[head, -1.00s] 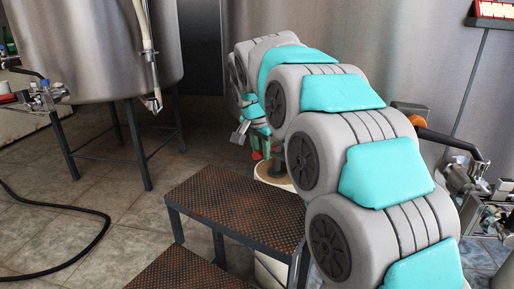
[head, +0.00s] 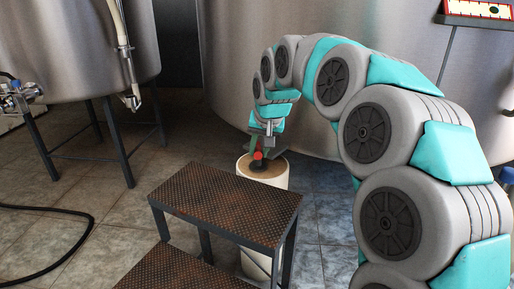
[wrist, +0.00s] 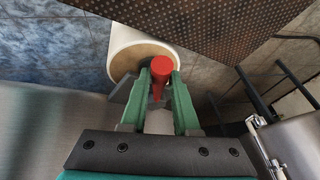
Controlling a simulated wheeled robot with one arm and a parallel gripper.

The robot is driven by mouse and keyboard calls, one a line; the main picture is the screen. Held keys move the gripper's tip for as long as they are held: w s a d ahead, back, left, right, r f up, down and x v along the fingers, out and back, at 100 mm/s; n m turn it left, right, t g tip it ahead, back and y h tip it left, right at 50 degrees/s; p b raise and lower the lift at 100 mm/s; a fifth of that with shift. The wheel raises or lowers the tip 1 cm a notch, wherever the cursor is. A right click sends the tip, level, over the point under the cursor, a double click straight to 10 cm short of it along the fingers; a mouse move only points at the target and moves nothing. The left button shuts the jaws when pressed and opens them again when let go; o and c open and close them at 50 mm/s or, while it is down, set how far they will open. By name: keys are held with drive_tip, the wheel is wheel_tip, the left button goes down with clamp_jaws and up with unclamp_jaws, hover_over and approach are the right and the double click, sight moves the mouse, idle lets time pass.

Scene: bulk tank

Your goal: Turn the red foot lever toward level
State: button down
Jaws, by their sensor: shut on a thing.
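The red foot lever (wrist: 161,68) shows between the green fingers of my gripper (wrist: 162,84) in the wrist view. My gripper is shut on it. In the head view, the lever's small red end (head: 258,155) shows just below my gripper (head: 262,145). The lever sits over the tan, round top of a white cylinder (head: 276,178), with a dark round piece beneath it. The fingers hide much of the lever, so I cannot tell its exact tilt.
A rusty-brown metal step stool (head: 228,203) stands close in front of the cylinder. A large steel tank (head: 232,75) rises behind, and another on dark legs (head: 70,45) stands at left. A black hose (head: 60,209) lies on the tiled floor.

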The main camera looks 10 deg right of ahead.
drive_tip(key=c, duration=0.6)
unclamp_jaws()
drive_tip(key=shift+c, duration=0.2)
drive_tip(key=v, duration=0.7)
drive_tip(key=shift+r, duration=0.4)
drive_tip(key=shift+s+d, duration=0.1)
drive_tip(key=shift+s, duration=0.15)
